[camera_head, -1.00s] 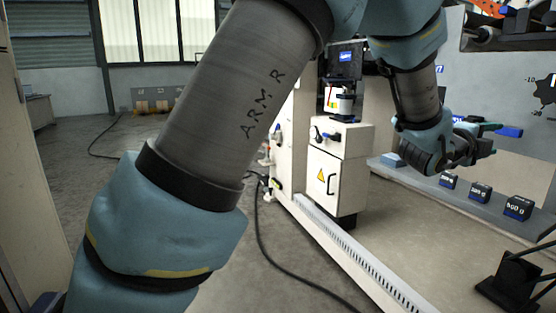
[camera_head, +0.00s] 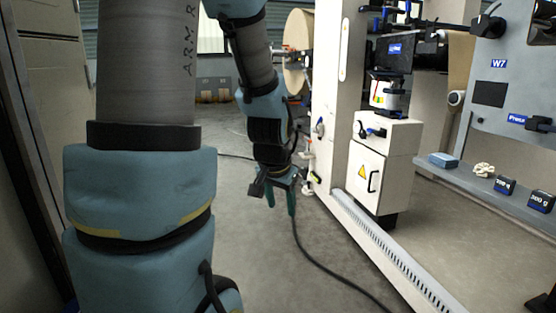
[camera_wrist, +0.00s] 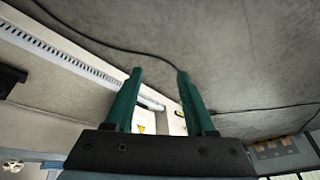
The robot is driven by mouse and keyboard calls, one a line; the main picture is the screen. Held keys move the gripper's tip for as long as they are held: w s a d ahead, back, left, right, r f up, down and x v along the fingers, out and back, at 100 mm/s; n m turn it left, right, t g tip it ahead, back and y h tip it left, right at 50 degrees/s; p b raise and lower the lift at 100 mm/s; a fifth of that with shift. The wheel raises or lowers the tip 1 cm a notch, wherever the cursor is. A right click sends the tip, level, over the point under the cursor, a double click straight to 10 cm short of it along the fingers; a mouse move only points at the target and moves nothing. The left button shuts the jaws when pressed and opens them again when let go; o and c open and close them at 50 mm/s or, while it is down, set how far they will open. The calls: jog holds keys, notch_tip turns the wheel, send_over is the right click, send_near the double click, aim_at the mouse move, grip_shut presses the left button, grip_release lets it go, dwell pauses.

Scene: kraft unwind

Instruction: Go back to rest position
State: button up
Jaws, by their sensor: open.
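My gripper (camera_head: 281,203) hangs in the middle of the head view, its fingers pointing down over the bare floor. In the wrist view its two green fingers (camera_wrist: 155,92) are apart with nothing between them. Beyond the fingers in that view lie the concrete floor and a dark cable. My upper arm fills the left of the head view and hides part of the floor there.
A white cabinet (camera_head: 365,180) with a warning triangle stands right of my gripper, beside a slotted rail (camera_head: 385,248). A shelf (camera_head: 470,192) at the right bears dark weights, a blue block (camera_head: 443,160) and a pale crumpled thing (camera_head: 484,170). A black cable (camera_head: 315,258) crosses the floor.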

jog(key=s+a+n+g+y+p, duration=0.1)
jog(key=s+a+n+g, duration=0.2)
jog(key=s+a+n, duration=0.35)
notch_tip(320, 180, up, 34)
jog(key=s+a+m+p, duration=0.1)
jog(key=p, duration=3.4)
jog(key=shift+s+r, duration=0.2)
jog(key=shift+s, duration=0.05)
